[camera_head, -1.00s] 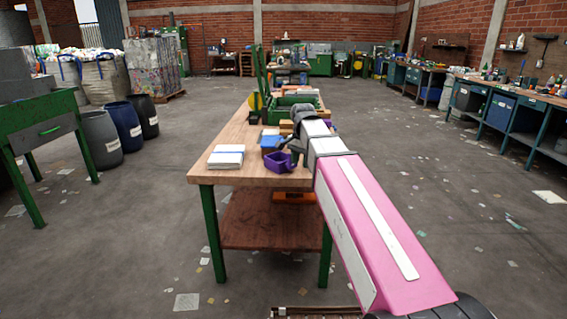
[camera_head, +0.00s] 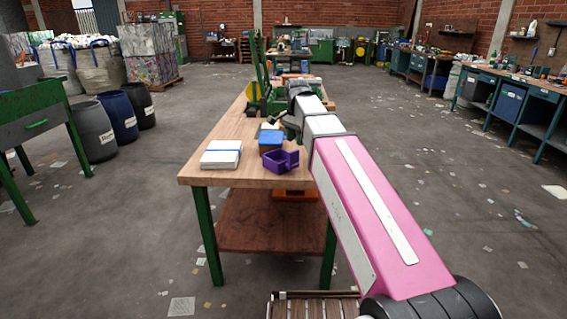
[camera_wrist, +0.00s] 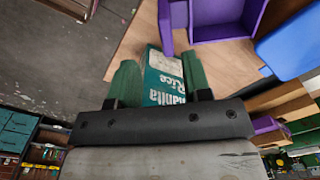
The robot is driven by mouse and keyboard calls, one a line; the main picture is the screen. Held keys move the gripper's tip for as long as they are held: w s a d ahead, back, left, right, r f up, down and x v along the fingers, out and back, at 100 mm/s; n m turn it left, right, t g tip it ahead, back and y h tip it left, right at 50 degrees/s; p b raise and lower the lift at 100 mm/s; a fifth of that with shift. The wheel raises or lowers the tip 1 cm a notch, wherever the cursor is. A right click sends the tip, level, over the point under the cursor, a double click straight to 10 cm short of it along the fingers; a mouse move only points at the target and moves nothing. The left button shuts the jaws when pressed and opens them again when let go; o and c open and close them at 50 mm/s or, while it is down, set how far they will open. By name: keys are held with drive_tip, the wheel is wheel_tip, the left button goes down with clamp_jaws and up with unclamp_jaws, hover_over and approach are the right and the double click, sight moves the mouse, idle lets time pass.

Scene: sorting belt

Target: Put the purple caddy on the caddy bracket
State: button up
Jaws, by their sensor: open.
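The purple caddy (camera_head: 282,160) sits on the wooden table near its front edge, open side up. It also shows at the top of the wrist view (camera_wrist: 225,25), cut off by the frame. My gripper (camera_wrist: 160,78) is open, with its green fingers apart. It is above the table and apart from the caddy. A teal rice package (camera_wrist: 163,76) shows between the fingers in the wrist view; I cannot tell its distance from them. I cannot make out the caddy bracket for certain in either view.
A blue box (camera_head: 271,139) stands just behind the caddy. A white stack with a blue band (camera_head: 222,154) lies to its left on the table (camera_head: 205,178). Barrels (camera_head: 96,131) stand on the floor at left.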

sight(294, 151)
drive_tip(key=shift+w+a+f, duration=0.15)
drive_tip(key=shift+f, duration=1.95)
drive_tip(key=shift+w+a+f, duration=0.1)
drive_tip(key=shift+w+f, duration=0.05)
drive_tip(key=shift+f, duration=1.95)
clamp_jaws()
